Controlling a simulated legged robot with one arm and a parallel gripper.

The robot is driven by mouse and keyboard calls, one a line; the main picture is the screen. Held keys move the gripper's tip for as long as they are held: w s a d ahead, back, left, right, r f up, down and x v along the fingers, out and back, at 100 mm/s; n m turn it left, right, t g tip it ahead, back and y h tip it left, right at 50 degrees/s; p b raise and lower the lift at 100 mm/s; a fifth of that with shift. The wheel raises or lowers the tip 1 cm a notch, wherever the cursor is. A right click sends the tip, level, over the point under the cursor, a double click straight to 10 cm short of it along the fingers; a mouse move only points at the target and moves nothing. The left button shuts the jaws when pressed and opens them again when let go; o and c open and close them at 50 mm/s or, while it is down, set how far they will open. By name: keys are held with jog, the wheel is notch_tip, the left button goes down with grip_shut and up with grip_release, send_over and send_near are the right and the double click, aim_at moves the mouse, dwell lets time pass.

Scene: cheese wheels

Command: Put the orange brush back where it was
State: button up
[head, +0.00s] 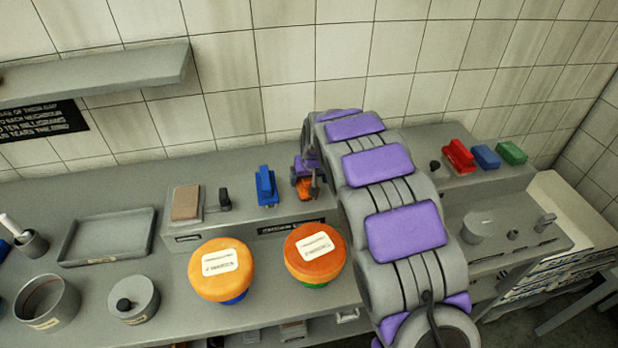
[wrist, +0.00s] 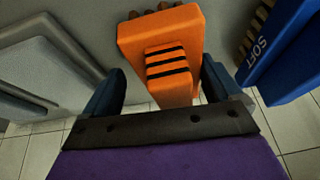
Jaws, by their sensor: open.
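The orange brush (head: 304,187) is at the back of the bench on the raised grey shelf, partly hidden by my gripper. In the wrist view the orange brush (wrist: 160,35) has a stepped handle with dark stripes and brown bristles at its far end. My gripper (wrist: 162,88) is open, with one dark finger on each side of the brush's handle and gaps showing beside it. In the head view my gripper (head: 306,180) is small and partly behind my arm. A blue brush (head: 265,185) stands just left of it; its side reads SOFT in the wrist view (wrist: 282,45).
Two cheese wheels, yellow (head: 215,285) and orange (head: 312,270), stand in front of the shelf on coloured bases. A block on a grey stand (head: 186,203) is left of the blue brush. Red (head: 459,155), blue (head: 485,156) and green (head: 511,153) items lie at right. A tray (head: 68,255) is at left.

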jog(key=shift+s+a+r, duration=0.15)
jog(key=shift+a+r, duration=0.2)
jog(key=shift+a, duration=0.05)
jog(key=p+v, duration=0.2)
jog(key=v, duration=0.9)
jog(key=shift+s+d, duration=0.1)
jog(key=shift+d, duration=0.1)
jog(key=s+d+r+m+g+h, duration=0.1)
jog(key=s+d+r, duration=0.1)
jog(key=s+d, duration=0.6)
jog(key=s+d+r+m+g, duration=0.1)
jog(key=s+d+r+g, duration=0.2)
jog(key=s, duration=1)
jog(key=s+d+f+g, duration=0.1)
jog(key=s+d, duration=0.2)
jog(key=s, duration=0.9)
jog(key=s+d+f+m+g, duration=0.1)
jog(key=s+d, duration=0.2)
jog(key=s, duration=1)
jog(key=shift+d+h, duration=0.2)
jog(key=shift+h, duration=0.2)
jog(key=shift+a, duration=0.1)
